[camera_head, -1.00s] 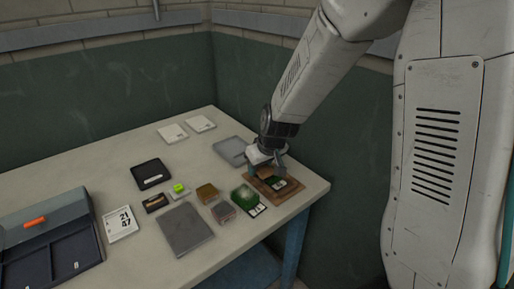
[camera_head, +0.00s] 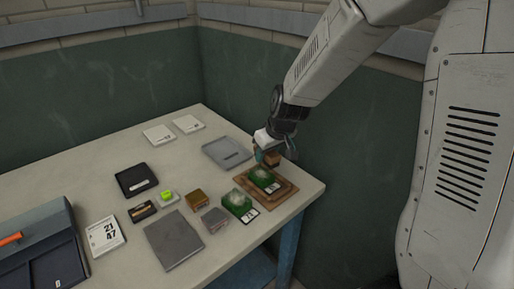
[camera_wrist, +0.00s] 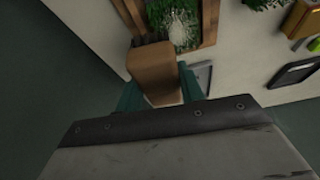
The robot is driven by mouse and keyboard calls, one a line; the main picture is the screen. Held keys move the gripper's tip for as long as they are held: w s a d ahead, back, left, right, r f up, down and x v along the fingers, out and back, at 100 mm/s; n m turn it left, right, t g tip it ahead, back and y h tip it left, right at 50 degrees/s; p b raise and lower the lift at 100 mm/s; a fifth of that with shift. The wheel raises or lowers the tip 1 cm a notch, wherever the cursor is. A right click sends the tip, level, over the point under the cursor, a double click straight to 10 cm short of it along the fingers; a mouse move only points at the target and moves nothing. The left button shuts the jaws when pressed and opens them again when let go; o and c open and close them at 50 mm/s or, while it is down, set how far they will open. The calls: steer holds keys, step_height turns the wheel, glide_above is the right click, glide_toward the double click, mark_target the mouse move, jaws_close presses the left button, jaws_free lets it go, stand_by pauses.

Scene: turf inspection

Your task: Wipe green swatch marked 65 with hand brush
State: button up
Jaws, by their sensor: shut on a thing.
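My gripper (camera_head: 270,156) is shut on the hand brush (camera_head: 288,161), a brown wooden block with dark bristles. In the wrist view the brush (camera_wrist: 154,72) sits between the fingers, beside a wooden tray (camera_head: 284,193). A green swatch (camera_head: 262,177) with a pale dusty patch and a white label lies in that tray, just in front of the brush. A second green swatch (camera_head: 237,201), also pale-topped with a white label, lies on the table left of the tray. The numbers on both labels are too small to read. Whether the bristles touch anything cannot be told.
The table also holds a grey tray (camera_head: 227,152), brown (camera_head: 196,199) and grey (camera_head: 215,219) blocks, a flat grey plate (camera_head: 173,240), a black tray (camera_head: 136,180), a number card (camera_head: 104,235) and a toolbox (camera_head: 40,240). A wall stands close behind the gripper.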

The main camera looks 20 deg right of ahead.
steer(key=shift+r, duration=2.65)
